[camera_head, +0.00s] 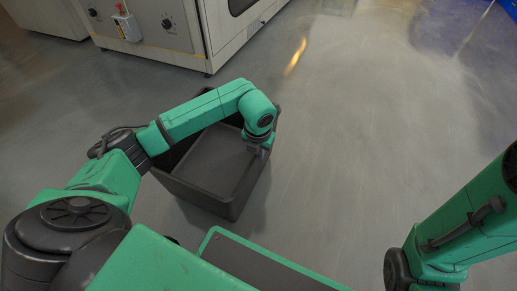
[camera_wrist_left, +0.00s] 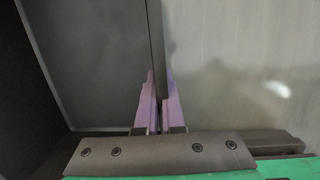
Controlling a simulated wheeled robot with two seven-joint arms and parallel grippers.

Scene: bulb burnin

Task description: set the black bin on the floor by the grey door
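The black bin (camera_head: 203,193) is an open, empty, rectangular box below and in front of me in the head view. My left arm reaches across it, hiding part of its far side. My left gripper (camera_head: 256,150) is at the bin's right wall. In the left wrist view, the gripper's two pale purple fingers (camera_wrist_left: 159,105) stand close on either side of the bin's thin wall (camera_wrist_left: 155,35), shut on it. I cannot tell whether the bin's base touches the floor. My right arm shows at the right edge, but its gripper is out of frame. No grey door is clearly visible.
A pale machine cabinet (camera_head: 160,28) with knobs and a dark window stands beyond the bin at upper left. The grey floor (camera_head: 350,120) is open to the right of the bin. A blue object (camera_head: 508,4) shows at the top right corner.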

